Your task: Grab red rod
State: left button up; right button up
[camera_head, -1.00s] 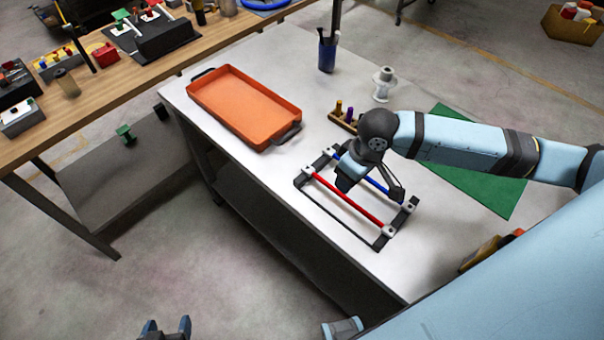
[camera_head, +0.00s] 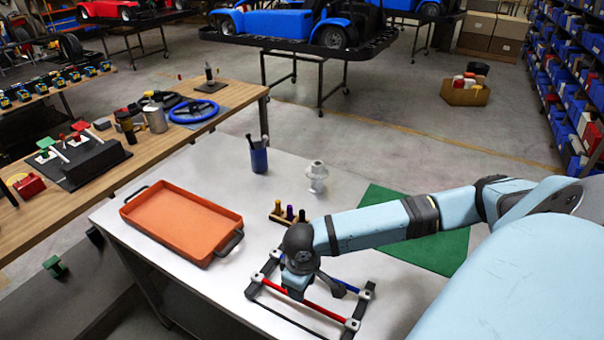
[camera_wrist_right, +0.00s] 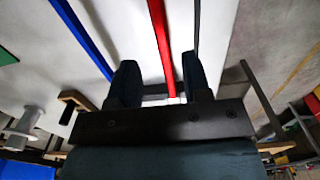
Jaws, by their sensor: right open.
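The red rod (camera_head: 327,313) lies across a dark frame with light corner blocks on the white table. A blue rod (camera_head: 350,286) lies parallel behind it. My right gripper (camera_head: 320,290) is over the rack, open. In the right wrist view the red rod (camera_wrist_right: 160,35) runs between the two open fingers (camera_wrist_right: 160,82), nearer the right one. The blue rod (camera_wrist_right: 82,36) lies outside them on the left. I cannot tell whether a finger touches the red rod. My left gripper is out of view.
An orange tray (camera_head: 128,212) stands left of the rack. A small wooden holder (camera_head: 276,218) with pegs, a dark blue cup (camera_head: 259,160) and a white spool-like part (camera_head: 316,177) stand behind it. A green mat (camera_head: 440,250) lies to the right.

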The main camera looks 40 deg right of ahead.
jog(key=f, duration=0.4)
jog(key=shift+s+a+f, duration=0.15)
jog(key=shift+s, duration=0.05)
grip_shut()
